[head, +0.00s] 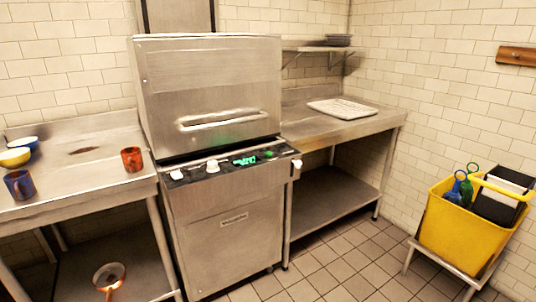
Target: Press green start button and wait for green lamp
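A stainless steel dishwasher (225,215) stands in the middle of the head view, its hood (210,85) down. Its dark control panel (227,166) runs across the front below the hood. On the panel are two pale knobs (212,166), a lit green display (245,161) and, to its right, a small green spot (269,154) that looks like the start button. I cannot make out a separate green lamp; a faint green glow shows on the hood's lower edge. My gripper is not in view, so nothing shows touching the panel.
The left counter (95,180) holds an orange-red mug (132,159), a blue mug (19,184) and bowls (15,157). A white rack (342,108) lies on the right counter (325,129). A yellow bin (455,232) stands at the right. Tiled floor (335,270) is clear at the front.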

